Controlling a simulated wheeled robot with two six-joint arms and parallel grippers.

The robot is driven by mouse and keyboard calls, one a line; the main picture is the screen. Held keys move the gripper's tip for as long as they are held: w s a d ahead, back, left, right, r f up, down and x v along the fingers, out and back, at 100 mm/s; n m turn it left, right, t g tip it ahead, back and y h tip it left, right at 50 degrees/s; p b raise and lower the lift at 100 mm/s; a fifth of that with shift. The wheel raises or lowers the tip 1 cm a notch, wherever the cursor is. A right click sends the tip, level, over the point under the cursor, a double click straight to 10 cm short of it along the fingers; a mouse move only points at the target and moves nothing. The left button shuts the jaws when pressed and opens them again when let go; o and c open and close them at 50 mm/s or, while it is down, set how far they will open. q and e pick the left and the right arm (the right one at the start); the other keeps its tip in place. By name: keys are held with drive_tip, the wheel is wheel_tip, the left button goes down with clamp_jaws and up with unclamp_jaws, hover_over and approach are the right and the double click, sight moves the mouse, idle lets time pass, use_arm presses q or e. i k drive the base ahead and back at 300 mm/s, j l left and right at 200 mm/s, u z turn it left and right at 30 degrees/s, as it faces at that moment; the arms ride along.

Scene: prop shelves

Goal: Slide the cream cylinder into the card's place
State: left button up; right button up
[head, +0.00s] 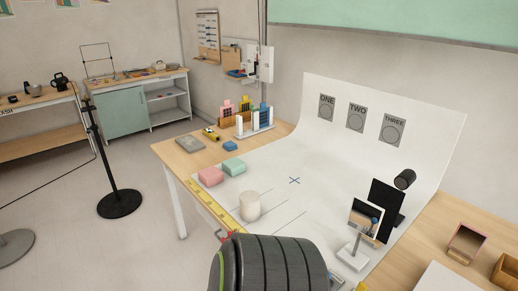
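The cream cylinder (250,207) stands upright on the white sheet (317,183), near the table's front edge, among thin drawn lines. A black upright panel (386,196) stands on the right part of the sheet; it may be the card, but I cannot tell for sure. In front of it is a small framed panel (364,219) with a reflective-looking face, near a pale stand (353,254). A short black cylinder (404,179) shows beside the black panel's upper right. Neither of my grippers is in view.
A pink block (210,176) and a green block (233,166) sit left of the cylinder. A blue cross (294,181) marks clear sheet. Yellow tape (211,208) runs along the front edge. A wooden frame (467,243) stands at right. A large dark ribbed shape hides the near edge.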

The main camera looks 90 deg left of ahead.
sight(249, 201)
drive_tip(key=u, duration=2.85)
drive_tip(key=i+j, duration=0.1)
drive_tip(key=j+z, duration=0.05)
